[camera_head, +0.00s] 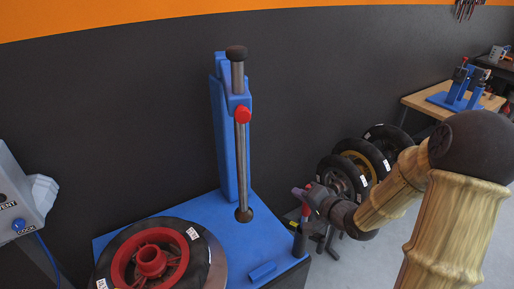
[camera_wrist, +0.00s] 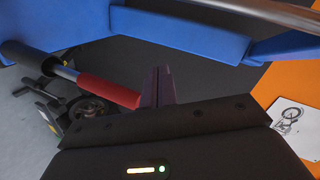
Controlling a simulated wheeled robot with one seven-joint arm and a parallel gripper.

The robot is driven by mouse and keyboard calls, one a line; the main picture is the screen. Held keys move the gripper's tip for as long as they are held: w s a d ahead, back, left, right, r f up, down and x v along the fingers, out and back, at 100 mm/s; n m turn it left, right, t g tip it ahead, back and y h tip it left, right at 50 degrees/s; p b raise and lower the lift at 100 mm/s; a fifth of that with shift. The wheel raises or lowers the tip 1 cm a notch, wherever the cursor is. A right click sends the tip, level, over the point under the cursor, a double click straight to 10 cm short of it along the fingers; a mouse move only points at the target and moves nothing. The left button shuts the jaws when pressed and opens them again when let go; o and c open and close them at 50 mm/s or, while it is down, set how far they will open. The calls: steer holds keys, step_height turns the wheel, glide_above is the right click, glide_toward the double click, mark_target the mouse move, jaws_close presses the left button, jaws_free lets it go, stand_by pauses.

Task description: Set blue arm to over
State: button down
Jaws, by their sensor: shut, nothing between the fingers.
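A blue machine stands by the dark wall. Its upright blue arm (camera_head: 227,140) rises from the back of a blue base (camera_head: 205,205) and carries a vertical metal rod (camera_head: 241,160) with a red knob (camera_head: 242,115). A blue beam (camera_wrist: 180,33) of the machine crosses the top of the wrist view. My gripper (camera_head: 299,191) is shut and empty, right of the blue arm and low. Its closed fingers (camera_wrist: 158,87) sit beside a red sleeve (camera_wrist: 108,90) on a short lever. I cannot tell whether they touch it.
A tyre with a red rim (camera_head: 150,262) lies on the machine's turntable. Several wheels (camera_head: 362,160) stand behind my arm. A wooden workbench (camera_head: 430,105) with blue equipment is at the right. A grey control box (camera_head: 22,195) is at the left. Space above the base's right side is clear.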

step_height(320, 180, up, 7)
steer(key=a+m+t+y+p, duration=0.1)
steer(key=m+y, duration=0.1)
steer(key=y, duration=0.2)
steer(key=shift+s+a+y+p, duration=0.15)
steer(key=shift+s+y+p, duration=0.1)
steer(key=shift+y+p, duration=0.15)
steer(key=s+a+p+x, duration=0.2)
steer(key=x, duration=1.1)
steer(key=shift+d+r, duration=0.1)
